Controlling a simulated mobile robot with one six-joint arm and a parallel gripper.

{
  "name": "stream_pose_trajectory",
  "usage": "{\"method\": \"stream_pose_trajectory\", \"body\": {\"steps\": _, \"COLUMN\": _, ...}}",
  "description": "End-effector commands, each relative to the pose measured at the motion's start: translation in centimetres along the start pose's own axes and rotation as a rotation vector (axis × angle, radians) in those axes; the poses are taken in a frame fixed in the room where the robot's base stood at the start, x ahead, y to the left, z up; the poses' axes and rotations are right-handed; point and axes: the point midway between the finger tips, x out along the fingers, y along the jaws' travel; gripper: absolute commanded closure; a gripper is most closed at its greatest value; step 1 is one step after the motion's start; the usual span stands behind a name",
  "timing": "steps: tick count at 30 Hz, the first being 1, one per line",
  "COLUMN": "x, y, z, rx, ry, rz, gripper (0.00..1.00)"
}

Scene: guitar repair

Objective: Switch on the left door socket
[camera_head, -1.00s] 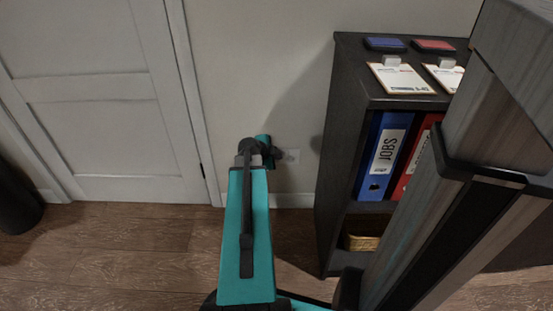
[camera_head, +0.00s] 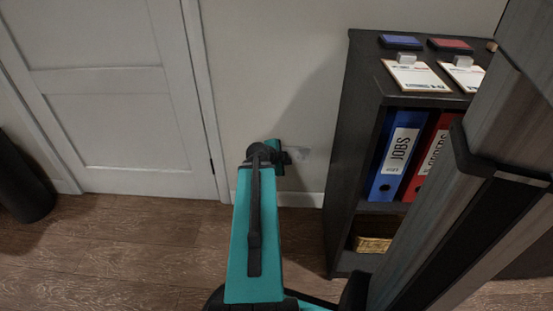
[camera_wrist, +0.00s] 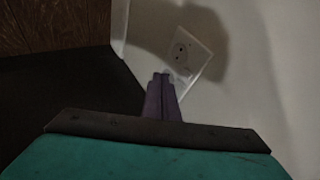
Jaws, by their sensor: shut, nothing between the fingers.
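The door socket is a pale plate (camera_head: 299,154) low on the wall, between the door and the black shelf. In the head view my gripper (camera_head: 286,157) is just left of it and partly covers it. In the wrist view the socket plate (camera_wrist: 190,56) appears tilted, with dark holes in its face. My gripper (camera_wrist: 163,76) is shut and empty, with its fingertips over the plate's lower left edge. Whether they touch it, and the state of any switch there, I cannot tell.
A white door (camera_head: 110,100) is at the left, with a dark cylinder (camera_head: 22,180) beside it. The black shelf (camera_head: 343,165) stands close right of the socket and holds binders (camera_head: 396,158) and clipboards (camera_head: 415,77). Wooden floor (camera_head: 130,240) lies open in front of the door.

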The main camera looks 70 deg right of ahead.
Motion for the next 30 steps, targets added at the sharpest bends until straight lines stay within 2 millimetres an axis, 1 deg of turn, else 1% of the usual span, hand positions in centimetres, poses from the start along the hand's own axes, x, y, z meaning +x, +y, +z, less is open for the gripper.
{"method": "stream_pose_trajectory", "body": {"steps": 3, "x": -0.6, "y": -0.2, "z": -0.1, "rx": -0.001, "ry": -0.001, "rz": 0.001, "gripper": 1.0}}
{"method": "stream_pose_trajectory", "body": {"steps": 18, "x": -2.5, "y": -0.2, "z": 0.1, "rx": -0.003, "ry": -0.003, "rz": 0.0, "gripper": 1.0}}
{"method": "stream_pose_trajectory", "body": {"steps": 30, "x": -3.4, "y": -0.2, "z": 0.1, "rx": -0.004, "ry": -0.002, "rz": 0.0, "gripper": 1.0}}
